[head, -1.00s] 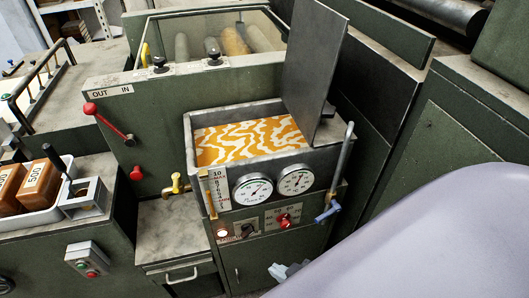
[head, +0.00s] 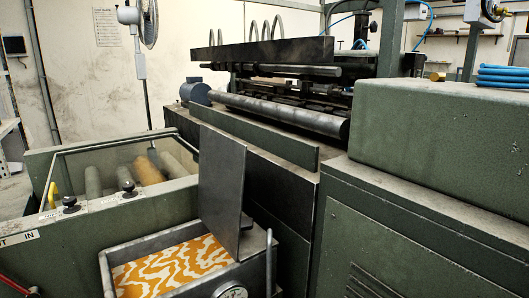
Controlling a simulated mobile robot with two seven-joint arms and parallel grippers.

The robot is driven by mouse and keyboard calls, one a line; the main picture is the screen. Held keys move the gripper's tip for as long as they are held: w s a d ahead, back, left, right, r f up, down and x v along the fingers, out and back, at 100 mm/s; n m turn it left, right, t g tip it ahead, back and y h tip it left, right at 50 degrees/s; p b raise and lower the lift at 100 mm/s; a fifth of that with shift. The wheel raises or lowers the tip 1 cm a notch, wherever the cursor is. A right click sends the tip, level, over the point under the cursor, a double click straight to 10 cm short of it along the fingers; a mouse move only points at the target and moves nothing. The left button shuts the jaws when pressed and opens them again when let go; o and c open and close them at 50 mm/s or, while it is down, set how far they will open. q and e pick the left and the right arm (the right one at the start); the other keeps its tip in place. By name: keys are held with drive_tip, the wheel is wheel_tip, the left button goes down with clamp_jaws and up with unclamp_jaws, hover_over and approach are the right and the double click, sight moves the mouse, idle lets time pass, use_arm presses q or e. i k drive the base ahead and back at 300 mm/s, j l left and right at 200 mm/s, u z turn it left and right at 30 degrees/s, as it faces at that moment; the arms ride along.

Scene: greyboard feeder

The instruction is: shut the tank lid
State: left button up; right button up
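The tank lid (head: 221,184) is a dark grey plate standing upright, open, at the right side of the tank. The tank (head: 117,250) has a grey metal rim and holds an orange and white wavy-patterned surface (head: 170,270). A dark block-like piece shows at the lid's lower right edge, by the tank's corner. The front of the tank is cut off by the bottom of the head view, with only the top of one gauge (head: 234,292) showing. Neither of my grippers is in view.
A green machine with rollers (head: 285,116) stands behind the tank. A large green cabinet (head: 430,220) fills the right. A glass-topped roller box (head: 125,170) with black knobs stands left of the lid. A fan (head: 145,30) stands at the back.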

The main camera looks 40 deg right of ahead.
sight(223, 158)
drive_tip(key=k+j+z, duration=0.1)
drive_tip(key=j+z, duration=0.15)
drive_tip(key=z, duration=0.15)
drive_tip(key=k+j+z, duration=0.1)
drive_tip(key=j+z, duration=0.15)
drive_tip(key=z, duration=0.15)
